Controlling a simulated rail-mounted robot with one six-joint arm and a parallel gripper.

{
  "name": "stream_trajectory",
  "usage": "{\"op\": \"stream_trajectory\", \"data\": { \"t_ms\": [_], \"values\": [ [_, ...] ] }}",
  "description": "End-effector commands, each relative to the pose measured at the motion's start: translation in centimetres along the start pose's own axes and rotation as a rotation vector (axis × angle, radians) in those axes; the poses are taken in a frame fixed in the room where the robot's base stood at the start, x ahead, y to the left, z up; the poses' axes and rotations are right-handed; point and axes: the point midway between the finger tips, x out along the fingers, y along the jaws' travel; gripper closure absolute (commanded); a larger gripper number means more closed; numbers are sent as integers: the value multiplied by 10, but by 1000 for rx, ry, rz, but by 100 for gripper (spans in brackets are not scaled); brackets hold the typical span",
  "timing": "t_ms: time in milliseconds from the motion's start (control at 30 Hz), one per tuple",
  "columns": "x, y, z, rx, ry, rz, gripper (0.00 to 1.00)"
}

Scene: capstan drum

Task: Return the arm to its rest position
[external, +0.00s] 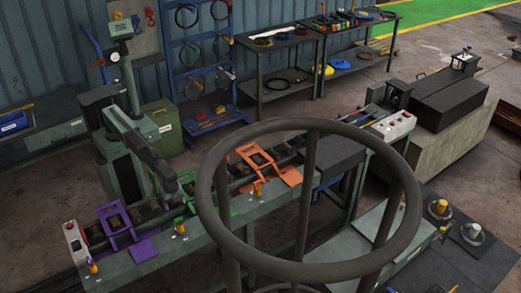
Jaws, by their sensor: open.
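My dark grey arm reaches down and to the right from its green column at the left of the external view. My gripper (168,188) is at its lower end, over the long bench, close to the green frame (187,208). The gripper is open. Its fingers are small and dark here, and I cannot tell whether it touches the green frame. No held object shows between the fingers.
The bench (222,222) also carries a purple frame (113,217), an orange frame (258,158) and a control box (74,238). A large dark ring wheel (208,215) stands in front and hides part of the bench. Racks (200,75) stand behind.

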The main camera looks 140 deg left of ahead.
Motion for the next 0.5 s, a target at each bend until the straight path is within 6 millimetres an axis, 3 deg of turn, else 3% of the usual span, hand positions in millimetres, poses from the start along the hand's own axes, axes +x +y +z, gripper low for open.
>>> {"op": "stream_trajectory", "data": {
  "t_ms": [133, 167, 267, 400, 500],
  "values": [
    [1, 0, 1, -14, 0, 0, 21],
    [1, 1, 9, -26, 0, 0, 21],
    [5, 8, 63, -62, 0, 0, 21],
    [18, 20, 166, -111, 0, 1, 21],
    [25, 26, 215, -124, 0, 1, 21]
  ]
}}
